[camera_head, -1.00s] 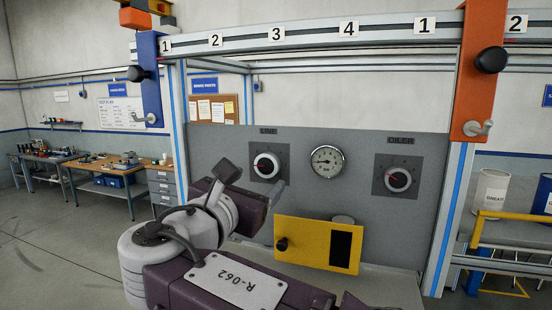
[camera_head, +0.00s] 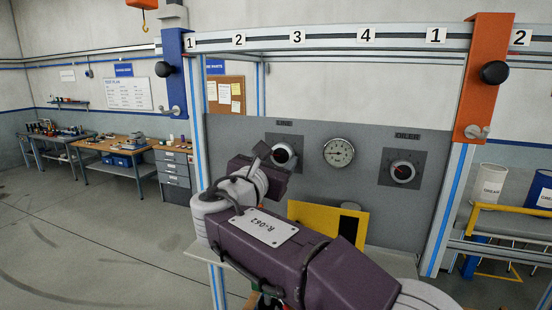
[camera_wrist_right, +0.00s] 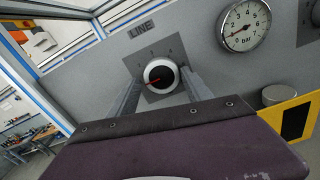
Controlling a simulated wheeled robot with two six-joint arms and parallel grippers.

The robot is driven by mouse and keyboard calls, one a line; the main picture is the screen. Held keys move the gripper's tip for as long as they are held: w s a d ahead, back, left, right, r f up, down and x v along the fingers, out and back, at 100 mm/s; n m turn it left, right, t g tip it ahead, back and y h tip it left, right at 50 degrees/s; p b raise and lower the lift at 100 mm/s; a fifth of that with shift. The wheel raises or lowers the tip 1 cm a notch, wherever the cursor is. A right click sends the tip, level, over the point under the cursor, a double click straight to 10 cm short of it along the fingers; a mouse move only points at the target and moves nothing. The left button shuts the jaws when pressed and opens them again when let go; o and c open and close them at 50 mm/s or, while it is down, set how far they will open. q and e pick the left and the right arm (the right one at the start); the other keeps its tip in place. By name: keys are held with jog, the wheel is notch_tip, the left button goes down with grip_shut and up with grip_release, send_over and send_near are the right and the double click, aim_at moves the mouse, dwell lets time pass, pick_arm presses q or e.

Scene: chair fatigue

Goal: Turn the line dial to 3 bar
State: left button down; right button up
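The line dial (camera_head: 284,156) is a round knob with a white rim and dark face on a grey square plate, under the LINE label. In the right wrist view the line dial (camera_wrist_right: 160,77) shows a red pointer aimed left and slightly down. My right gripper (camera_wrist_right: 161,84) is open, with one finger on each side of the dial; whether they touch it I cannot tell. In the head view my right gripper (camera_head: 272,158) partly covers the dial. The pressure gauge (camera_wrist_right: 244,26) marked bar has its needle on the lower left, at the low end. My left gripper is not in view.
The oiler dial (camera_head: 402,172) is on the same grey panel, to the right of the gauge. A yellow box (camera_head: 305,211) sits below, partly behind my right arm. Blue (camera_head: 176,85) and orange (camera_head: 486,80) uprights flank the panel.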

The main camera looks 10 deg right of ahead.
jog(key=shift+w+d, duration=0.1)
jog(key=shift+d, duration=0.2)
jog(key=c, duration=0.9)
jog(key=shift+f, duration=0.1)
